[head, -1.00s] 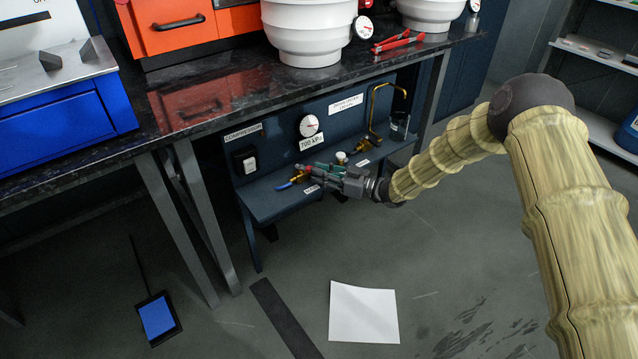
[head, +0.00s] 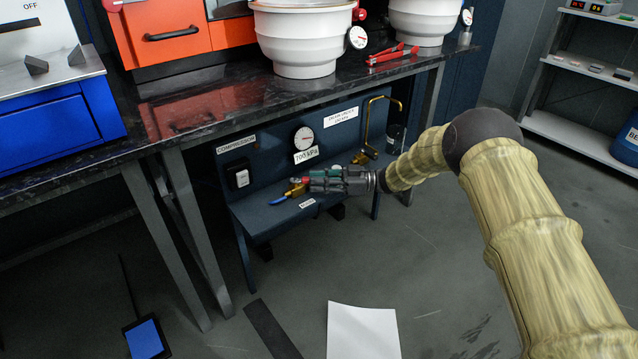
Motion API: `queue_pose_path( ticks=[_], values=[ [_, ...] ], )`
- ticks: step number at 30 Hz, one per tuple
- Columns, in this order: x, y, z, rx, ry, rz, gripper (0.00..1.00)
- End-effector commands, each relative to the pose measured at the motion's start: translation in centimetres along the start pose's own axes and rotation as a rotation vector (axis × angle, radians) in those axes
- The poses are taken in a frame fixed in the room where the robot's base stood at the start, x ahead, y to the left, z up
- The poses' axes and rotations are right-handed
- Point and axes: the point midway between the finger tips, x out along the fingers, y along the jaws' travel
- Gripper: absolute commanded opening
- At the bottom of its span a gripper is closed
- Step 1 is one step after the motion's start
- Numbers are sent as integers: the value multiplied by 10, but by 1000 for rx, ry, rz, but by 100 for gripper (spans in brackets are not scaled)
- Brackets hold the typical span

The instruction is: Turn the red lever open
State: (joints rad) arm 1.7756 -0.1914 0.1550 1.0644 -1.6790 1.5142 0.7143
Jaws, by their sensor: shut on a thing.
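The red lever (head: 305,180) shows as a small red spot at the brass valve (head: 295,190), on the low dark-blue bench. A short blue hose end (head: 279,200) sticks out to the left of the valve. My gripper (head: 312,182) reaches in from the right, lying nearly level, with its fingers shut on the lever. The fingers hide most of the lever, so its exact angle cannot be told.
White paper (head: 362,335) lies on open floor.

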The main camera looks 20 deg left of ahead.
Motion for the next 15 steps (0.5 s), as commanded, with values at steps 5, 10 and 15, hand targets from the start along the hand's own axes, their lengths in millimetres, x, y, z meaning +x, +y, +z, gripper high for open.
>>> queue_pose_path(
  ticks=[5,10,15],
  values=[
    [2,0,-1,-1,2,-1,0],
    [1,0,-1,-1,2,0,38],
    [0,0,-1,-1,1,1,39]
  ],
)
